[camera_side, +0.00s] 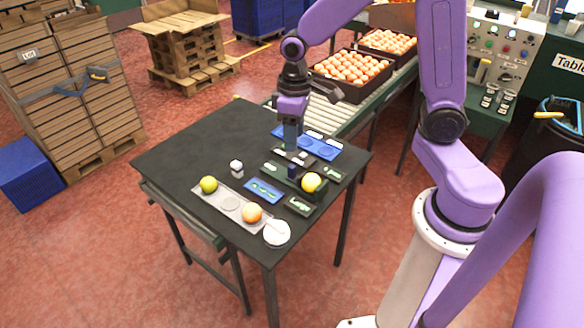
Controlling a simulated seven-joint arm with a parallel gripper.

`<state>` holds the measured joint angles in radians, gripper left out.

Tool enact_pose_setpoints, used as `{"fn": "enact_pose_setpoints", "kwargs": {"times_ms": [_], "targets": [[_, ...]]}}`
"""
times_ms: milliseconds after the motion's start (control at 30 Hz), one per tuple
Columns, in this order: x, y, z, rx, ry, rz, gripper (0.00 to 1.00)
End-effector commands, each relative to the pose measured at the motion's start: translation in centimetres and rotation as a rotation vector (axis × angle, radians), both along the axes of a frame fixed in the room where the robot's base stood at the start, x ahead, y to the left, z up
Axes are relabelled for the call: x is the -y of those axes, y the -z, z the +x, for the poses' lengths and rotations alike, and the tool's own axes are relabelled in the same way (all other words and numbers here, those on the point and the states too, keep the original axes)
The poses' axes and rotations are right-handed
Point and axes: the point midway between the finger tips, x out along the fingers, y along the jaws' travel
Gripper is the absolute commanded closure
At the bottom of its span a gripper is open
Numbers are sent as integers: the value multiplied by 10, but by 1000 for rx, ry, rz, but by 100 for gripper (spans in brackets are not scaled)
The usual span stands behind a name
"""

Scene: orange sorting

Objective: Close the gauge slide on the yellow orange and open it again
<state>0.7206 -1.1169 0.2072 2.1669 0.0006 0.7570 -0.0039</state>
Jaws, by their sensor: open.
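The yellow orange (311,182) sits on the right part of the black table, on the dark gauge (284,177). My gripper (292,148) points down above the back end of the gauge, behind the handle, and is open. Its fingertips are dark and small, and I cannot tell whether they touch anything.
The table's left back is clear.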

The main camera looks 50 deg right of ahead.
Motion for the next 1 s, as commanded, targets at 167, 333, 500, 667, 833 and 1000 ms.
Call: {"fn": "enact_pose_setpoints", "kwargs": {"times_ms": [167,333,500,667,833,1000], "targets": [[43,25,48,-8,189,-2,51],[81,45,75,-11,324,-3,51],[102,55,86,-11,390,-2,51],[106,63,87,-11,402,-2,51],[106,85,86,-15,402,-4,51],[106,114,86,-16,401,-3,51]]}}
